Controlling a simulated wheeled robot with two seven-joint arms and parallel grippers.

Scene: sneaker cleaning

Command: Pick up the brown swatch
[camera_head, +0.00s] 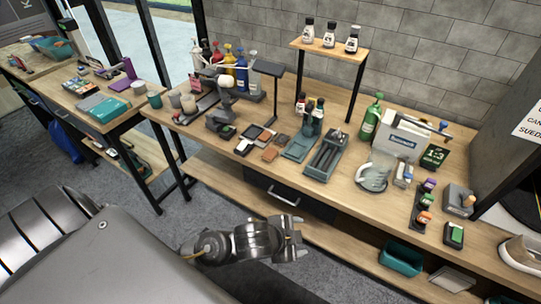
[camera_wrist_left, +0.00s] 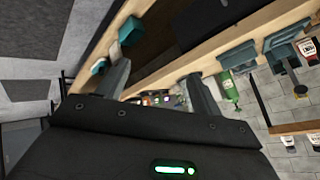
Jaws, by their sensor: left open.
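Several small swatches lie on the workbench in the head view, left of the teal stand. A reddish-brown swatch (camera_head: 270,154) lies near the bench's front edge, and a darker brown one (camera_head: 282,139) lies just behind it. I cannot tell for sure which is the brown swatch. My left gripper (camera_head: 298,239) is in front of the bench, below the top and apart from the swatches. Its two fingers show apart and empty in the left wrist view (camera_wrist_left: 158,72). No swatch can be made out in that view. My right gripper is not in view.
The bench's front edge, a drawer handle (camera_head: 284,195) and a lower shelf (camera_head: 222,183) are near my left arm.

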